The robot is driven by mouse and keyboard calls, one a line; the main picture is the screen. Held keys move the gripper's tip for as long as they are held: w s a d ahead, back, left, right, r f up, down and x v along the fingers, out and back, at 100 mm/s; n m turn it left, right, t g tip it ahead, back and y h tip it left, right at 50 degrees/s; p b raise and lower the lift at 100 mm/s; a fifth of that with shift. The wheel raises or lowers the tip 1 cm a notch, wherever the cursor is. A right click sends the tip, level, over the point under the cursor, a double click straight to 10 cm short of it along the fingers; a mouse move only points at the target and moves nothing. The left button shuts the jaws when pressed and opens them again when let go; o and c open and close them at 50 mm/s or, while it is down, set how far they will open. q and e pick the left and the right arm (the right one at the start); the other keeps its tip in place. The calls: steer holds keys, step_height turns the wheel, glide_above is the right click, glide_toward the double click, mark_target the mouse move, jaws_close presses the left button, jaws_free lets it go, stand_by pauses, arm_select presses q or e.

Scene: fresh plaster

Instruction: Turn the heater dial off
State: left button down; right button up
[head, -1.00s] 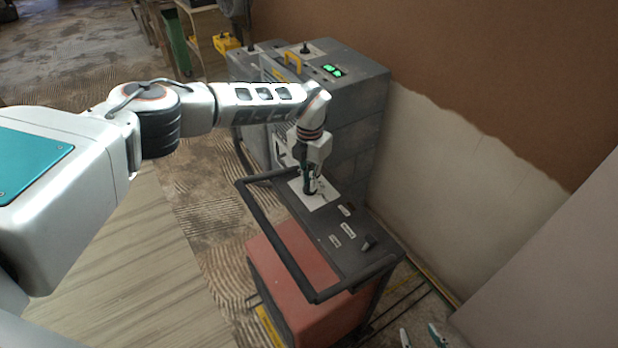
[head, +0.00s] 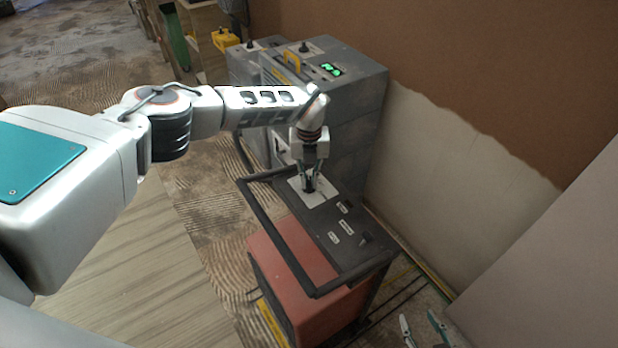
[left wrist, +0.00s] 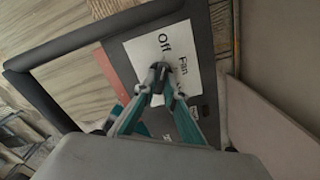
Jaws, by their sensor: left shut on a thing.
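The heater dial is a small dark knob (left wrist: 161,70) on a white plate (left wrist: 146,46) printed "Off" and "Fan" in the left wrist view; further print is hidden behind my fingers. The plate (head: 322,194) lies on the dark top panel of the red heater (head: 290,262). My left gripper (head: 309,186) reaches down onto the plate and is shut on the dial, as the left wrist view (left wrist: 160,76) also shows. The knob's pointer is hard to make out. My right gripper (head: 421,322) shows at the bottom edge, its fingertips apart and empty, clear of the heater.
A dark tubular handle frame (head: 270,232) surrounds the panel. A small lever (head: 366,238) and several labels sit nearer the front. A grey cabinet (head: 345,120) with green lights stands close behind, and a wall (head: 440,150) is at the right.

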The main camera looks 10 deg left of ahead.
mark_target(309, 181)
stand_by(0.5)
arm_select(q)
steer(key=c, duration=2.1)
jaws_free()
step_height(309, 181, up, 12)
